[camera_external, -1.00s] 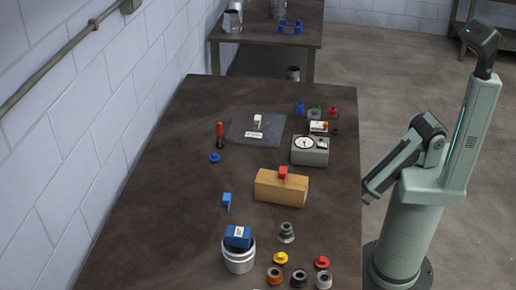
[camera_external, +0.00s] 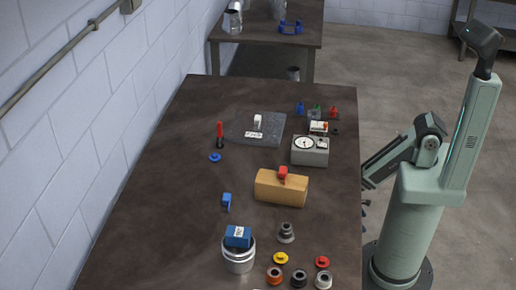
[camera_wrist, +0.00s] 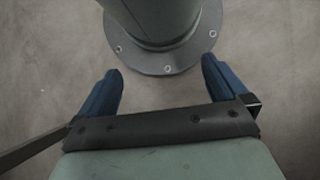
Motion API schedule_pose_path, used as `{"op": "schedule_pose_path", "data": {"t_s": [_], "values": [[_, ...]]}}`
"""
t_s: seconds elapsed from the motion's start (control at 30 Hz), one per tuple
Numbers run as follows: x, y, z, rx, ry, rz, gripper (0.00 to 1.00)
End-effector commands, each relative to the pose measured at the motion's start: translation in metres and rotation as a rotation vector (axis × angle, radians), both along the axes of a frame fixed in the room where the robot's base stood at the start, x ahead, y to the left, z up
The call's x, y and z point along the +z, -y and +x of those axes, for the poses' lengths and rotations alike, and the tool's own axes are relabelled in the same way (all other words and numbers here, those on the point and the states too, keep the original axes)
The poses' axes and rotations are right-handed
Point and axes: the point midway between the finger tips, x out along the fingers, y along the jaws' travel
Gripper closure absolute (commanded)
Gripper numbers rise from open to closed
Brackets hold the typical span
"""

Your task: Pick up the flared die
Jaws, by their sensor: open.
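A dark grey, stepped piece with a wide lower rim (camera_external: 286,233) stands on the table, in front of the wooden block; it looks most like the flared die, but I cannot tell for sure. My gripper (camera_wrist: 160,68) is open and empty in the wrist view, with its two blue fingers wide apart. It points down at the floor and the foot of my own base. In the external view only small blue parts of it show past the table's right edge, well away from the grey piece. No die shows in the wrist view.
Close around the grey piece are a yellow knob (camera_external: 281,258), a red knob (camera_external: 322,262) and several ring-shaped pieces (camera_external: 299,277). A metal can with a blue block (camera_external: 238,236) stands to the left. The wooden block (camera_external: 281,189) lies behind. The table's left side (camera_external: 160,200) is bare.

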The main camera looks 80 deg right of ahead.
Motion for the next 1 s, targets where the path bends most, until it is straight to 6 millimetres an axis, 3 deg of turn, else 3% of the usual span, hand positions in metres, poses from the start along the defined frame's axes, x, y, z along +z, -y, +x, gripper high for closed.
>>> {"op": "schedule_pose_path", "data": {"t_s": [0.47, 0.77, 1.0], "values": [[-0.0003, 0.0, 0.0003, 0.002, 0.001, -0.001, 0.01], [-0.0004, 0.0, 0.0004, 0.002, 0.001, -0.001, 0.3], [-0.0006, -0.0002, 0.0008, 0.005, 0.003, 0.0, 0.31]]}}
